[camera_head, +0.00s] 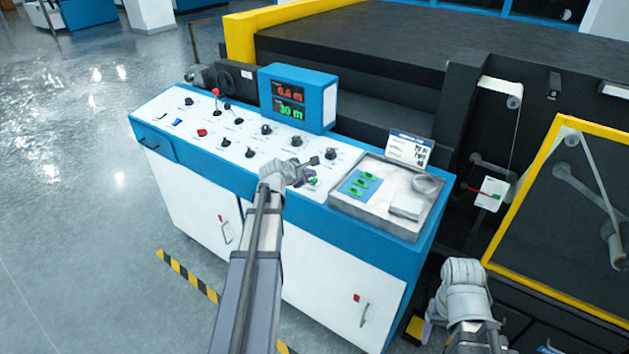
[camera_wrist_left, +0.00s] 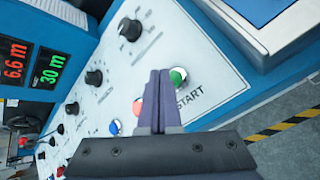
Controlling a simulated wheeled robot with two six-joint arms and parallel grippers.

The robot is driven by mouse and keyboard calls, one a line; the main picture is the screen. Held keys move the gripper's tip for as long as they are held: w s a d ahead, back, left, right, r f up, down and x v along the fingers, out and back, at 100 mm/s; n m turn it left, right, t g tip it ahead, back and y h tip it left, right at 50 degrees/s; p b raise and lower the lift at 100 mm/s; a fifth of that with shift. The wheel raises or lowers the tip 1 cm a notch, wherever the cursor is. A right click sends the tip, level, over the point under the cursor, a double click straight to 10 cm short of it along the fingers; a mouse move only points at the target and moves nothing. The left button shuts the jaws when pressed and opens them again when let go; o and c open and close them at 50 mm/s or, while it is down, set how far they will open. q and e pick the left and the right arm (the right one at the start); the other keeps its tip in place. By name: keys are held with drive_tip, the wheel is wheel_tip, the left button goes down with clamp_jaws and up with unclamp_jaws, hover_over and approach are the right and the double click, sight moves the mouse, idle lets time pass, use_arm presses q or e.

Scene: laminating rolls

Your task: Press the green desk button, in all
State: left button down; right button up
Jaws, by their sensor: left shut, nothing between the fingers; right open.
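The green button (camera_wrist_left: 178,75) sits beside the word START on the white desk panel. In the left wrist view it shows just to the right of my left gripper's fingertips (camera_wrist_left: 160,72). In the head view a small part of the green button (camera_head: 314,181) shows close to my left gripper (camera_head: 308,168). My left gripper is shut and empty, its fingers together over the panel. I cannot tell if the fingertips touch the button or the panel. My right gripper (camera_head: 440,310) is open, low in front of the desk's right end.
A red-capped button (camera_wrist_left: 138,105) and a blue button (camera_wrist_left: 115,127) sit left of the fingers. Several black knobs (camera_head: 296,141) stand on the panel. A display box (camera_head: 300,98) rises behind, and a metal tray (camera_head: 345,201) with green items lies to the right.

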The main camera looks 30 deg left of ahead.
idle(0.4)
use_arm(q)
drive_tip(key=shift+f+b, duration=0.45)
